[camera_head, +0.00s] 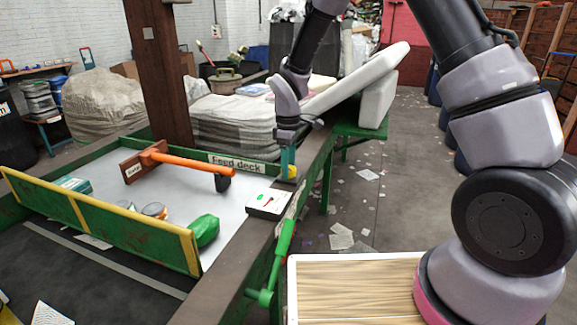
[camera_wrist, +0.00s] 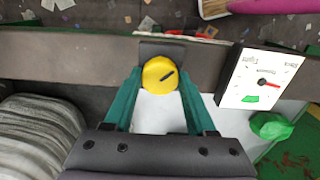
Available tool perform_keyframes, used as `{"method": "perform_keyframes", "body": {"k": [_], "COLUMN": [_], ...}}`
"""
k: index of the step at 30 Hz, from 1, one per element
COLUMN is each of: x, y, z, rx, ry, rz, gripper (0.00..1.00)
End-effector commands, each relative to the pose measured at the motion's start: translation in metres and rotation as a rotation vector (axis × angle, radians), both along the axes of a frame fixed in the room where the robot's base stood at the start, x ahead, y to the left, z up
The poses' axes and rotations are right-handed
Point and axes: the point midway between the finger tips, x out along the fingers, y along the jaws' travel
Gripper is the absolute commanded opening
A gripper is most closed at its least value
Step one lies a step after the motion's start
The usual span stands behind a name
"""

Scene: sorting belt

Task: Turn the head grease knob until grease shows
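The yellow round knob (camera_wrist: 160,74) has a black pointer mark, slanted toward the upper right in the wrist view. It sits at the belt frame's edge, and a bit of yellow knob (camera_head: 292,172) shows in the head view. My gripper (camera_wrist: 160,78) has its teal fingers on both sides of the knob, their inner faces appearing to touch it. In the head view my gripper (camera_head: 288,168) points down onto the frame beside the "Feed deck" label (camera_head: 236,163). I see no grease around the knob; the part under it is hidden.
A white gauge (camera_wrist: 256,79) with a red needle and a green zone stands beside the knob. A green lever (camera_head: 275,265) hangs on the frame. On the deck are an orange-handled hammer-like tool (camera_head: 185,166), cans (camera_head: 154,210) and a green lump (camera_head: 204,230).

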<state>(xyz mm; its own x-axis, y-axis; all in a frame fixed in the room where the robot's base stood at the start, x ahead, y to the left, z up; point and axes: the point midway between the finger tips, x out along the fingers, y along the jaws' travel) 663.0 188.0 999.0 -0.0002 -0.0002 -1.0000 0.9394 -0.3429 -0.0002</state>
Motion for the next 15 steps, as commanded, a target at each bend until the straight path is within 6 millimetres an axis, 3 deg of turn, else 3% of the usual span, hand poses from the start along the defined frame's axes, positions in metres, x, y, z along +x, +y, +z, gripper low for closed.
{"method": "perform_keyframes", "body": {"k": [15], "x": [0.0002], "y": [0.0000], "z": [0.0004], "rx": [0.000], "ry": [-0.001], "rz": [-0.133], "gripper": [0.01]}}
